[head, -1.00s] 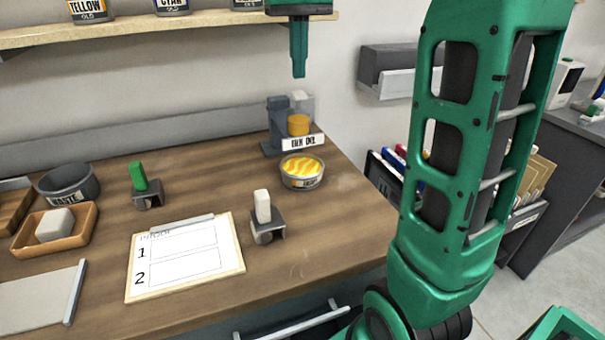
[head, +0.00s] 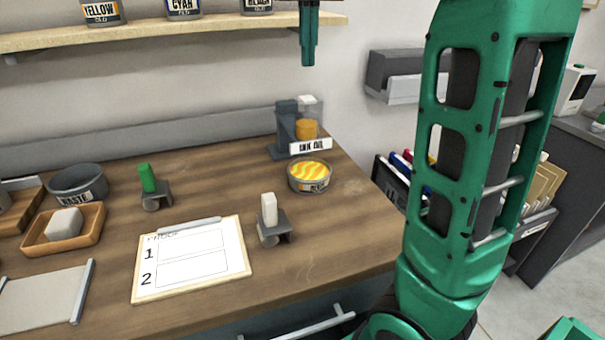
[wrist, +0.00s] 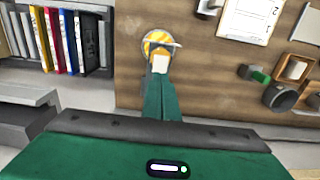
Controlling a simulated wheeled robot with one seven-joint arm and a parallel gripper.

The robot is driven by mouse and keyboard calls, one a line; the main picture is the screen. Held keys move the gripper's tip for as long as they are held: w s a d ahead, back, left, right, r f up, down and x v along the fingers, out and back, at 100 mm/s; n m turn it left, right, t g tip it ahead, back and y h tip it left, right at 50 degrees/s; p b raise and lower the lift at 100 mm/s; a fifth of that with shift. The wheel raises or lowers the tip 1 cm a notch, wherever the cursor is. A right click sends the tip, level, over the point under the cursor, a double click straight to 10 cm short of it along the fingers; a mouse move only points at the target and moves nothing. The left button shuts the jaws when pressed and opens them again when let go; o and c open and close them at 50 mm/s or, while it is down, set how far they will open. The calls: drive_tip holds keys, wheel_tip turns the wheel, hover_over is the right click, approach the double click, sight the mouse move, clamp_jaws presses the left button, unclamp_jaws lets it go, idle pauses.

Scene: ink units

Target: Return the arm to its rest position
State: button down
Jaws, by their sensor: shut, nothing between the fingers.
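My gripper (head: 308,62) is at the top of the head view, in front of the wall and at the right end of the shelf. Its upper part is cut off by the frame edge. In the wrist view its green fingers (wrist: 164,85) are together with nothing held. They hang in the air over the ink oil dispenser (head: 311,145), whose white top (wrist: 160,63) shows just past the fingertips. My upright green arm fills the right of the head view.
An open tin with yellow-orange ink (head: 309,177) stands before the dispenser. A white-handled roller (head: 270,210), a green-handled roller (head: 147,178), the proof clipboard (head: 236,264) and a waste bowl (head: 76,183) are on the bench. Ink cans (head: 184,9) stand on the shelf (head: 150,30).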

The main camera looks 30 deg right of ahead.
drive_tip(key=s+d+f+m, duration=0.1)
drive_tip(key=s+f, duration=0.8)
drive_tip(key=s+d+f+m, duration=0.1)
drive_tip(key=s+f, duration=0.8)
drive_tip(key=s, duration=0.1)
drive_tip(key=s+d+f+m, duration=0.1)
drive_tip(key=s+f+m, duration=0.1)
drive_tip(key=s+f, duration=0.7)
drive_tip(key=shift+s+d+f, duration=0.2)
drive_tip(key=shift+s+d, duration=0.1)
drive_tip(key=shift+s, duration=0.15)
drive_tip(key=shift+w+f, duration=0.3)
drive_tip(key=shift+w, duration=0.45)
drive_tip(key=shift+s+r, duration=0.1)
drive_tip(key=shift+s, duration=0.05)
